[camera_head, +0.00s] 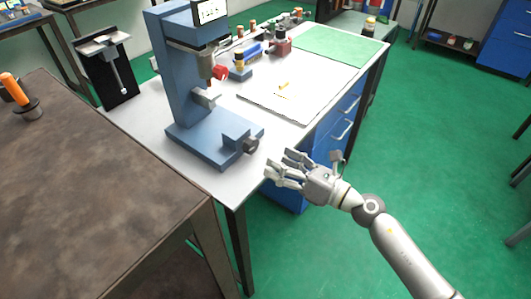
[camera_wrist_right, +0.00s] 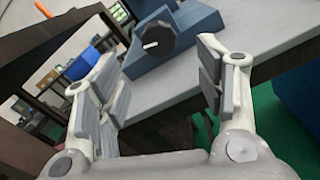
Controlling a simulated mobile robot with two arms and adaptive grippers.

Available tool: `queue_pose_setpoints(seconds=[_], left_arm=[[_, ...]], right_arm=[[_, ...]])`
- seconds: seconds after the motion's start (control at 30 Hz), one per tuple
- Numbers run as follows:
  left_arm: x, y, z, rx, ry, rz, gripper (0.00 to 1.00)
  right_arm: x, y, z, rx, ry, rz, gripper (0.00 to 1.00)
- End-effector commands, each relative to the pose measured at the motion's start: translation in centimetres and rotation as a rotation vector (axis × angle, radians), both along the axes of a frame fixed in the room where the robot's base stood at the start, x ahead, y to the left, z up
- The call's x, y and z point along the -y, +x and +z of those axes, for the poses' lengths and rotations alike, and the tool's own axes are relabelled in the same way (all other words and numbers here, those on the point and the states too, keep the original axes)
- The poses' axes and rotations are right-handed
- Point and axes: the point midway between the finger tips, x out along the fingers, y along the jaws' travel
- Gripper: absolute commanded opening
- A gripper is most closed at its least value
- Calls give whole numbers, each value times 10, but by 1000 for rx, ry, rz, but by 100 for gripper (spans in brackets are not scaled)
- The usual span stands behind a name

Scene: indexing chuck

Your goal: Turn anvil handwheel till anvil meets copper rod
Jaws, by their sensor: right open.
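A blue bench machine (camera_head: 170,70) stands on the light worktable. A dark round handwheel (camera_head: 250,146) sits at the front right of its blue base. A grey cylindrical part (camera_head: 205,98) and a red part (camera_head: 219,72) show on the machine.
The worktable's front edge (camera_head: 225,190) runs below my right gripper. A white board (camera_head: 285,103) with a small yellow item, and a green mat (camera_head: 325,46), lie farther back. A dark brown table (camera_head: 90,180) is at the left. Green floor is open at the right.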

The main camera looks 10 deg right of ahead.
Motion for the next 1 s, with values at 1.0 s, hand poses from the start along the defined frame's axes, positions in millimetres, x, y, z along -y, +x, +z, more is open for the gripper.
queue_pose_setpoints(seconds=[1.0], left_arm=[[1, 1, 0, 1, -1, -1, 63]], right_arm=[[85, -4, -141, -532, 505, -322, 63]])
